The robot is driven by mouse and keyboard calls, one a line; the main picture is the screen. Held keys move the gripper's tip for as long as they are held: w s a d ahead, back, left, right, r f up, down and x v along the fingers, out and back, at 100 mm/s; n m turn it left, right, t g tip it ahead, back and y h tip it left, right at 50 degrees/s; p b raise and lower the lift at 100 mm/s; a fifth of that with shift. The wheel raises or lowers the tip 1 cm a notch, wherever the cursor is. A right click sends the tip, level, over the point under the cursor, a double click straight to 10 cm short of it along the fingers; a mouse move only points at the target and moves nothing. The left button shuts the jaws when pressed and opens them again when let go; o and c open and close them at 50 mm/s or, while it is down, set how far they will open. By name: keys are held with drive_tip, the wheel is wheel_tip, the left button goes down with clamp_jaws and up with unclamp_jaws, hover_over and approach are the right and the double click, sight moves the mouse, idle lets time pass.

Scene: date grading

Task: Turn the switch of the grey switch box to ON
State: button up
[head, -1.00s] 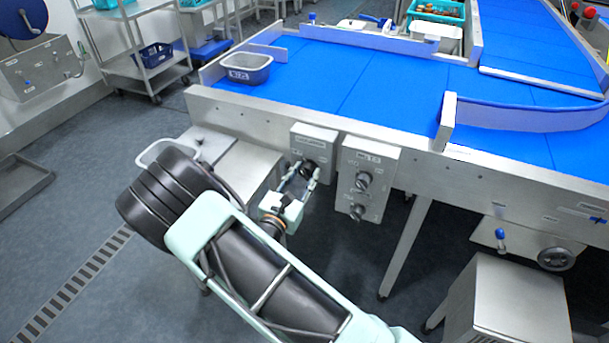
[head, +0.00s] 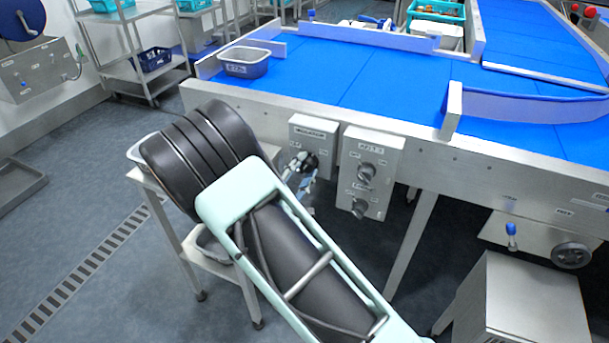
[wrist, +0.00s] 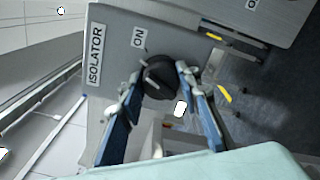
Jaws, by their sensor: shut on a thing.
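The grey switch box (head: 313,133) hangs under the near edge of the blue conveyor table. In the wrist view its face (wrist: 113,85) carries an ISOLATOR label and an ON label (wrist: 139,36). Its black round knob (wrist: 160,78) sits beside these labels, with a pale mark on it; I cannot tell surely which way the mark points. My gripper (wrist: 157,92) is shut on the knob, one blue-padded finger on each side. In the head view my gripper (head: 300,168) is at the box front, partly hidden by my forearm.
A second grey box (head: 368,165) with two knobs hangs close to the right of the switch box. A grey tub (head: 244,62) stands on the blue belt (head: 370,75). A steel cabinet (head: 535,305) and a handwheel (head: 571,255) are at lower right.

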drive_tip(key=shift+f+m+b, duration=0.1)
drive_tip(key=shift+m+b, duration=1.8)
drive_tip(key=shift+b, duration=0.05)
drive_tip(key=o, duration=1.2)
drive_tip(key=shift+c, duration=0.2)
drive_tip(key=v, duration=1.2)
drive_tip(key=shift+d, duration=0.1)
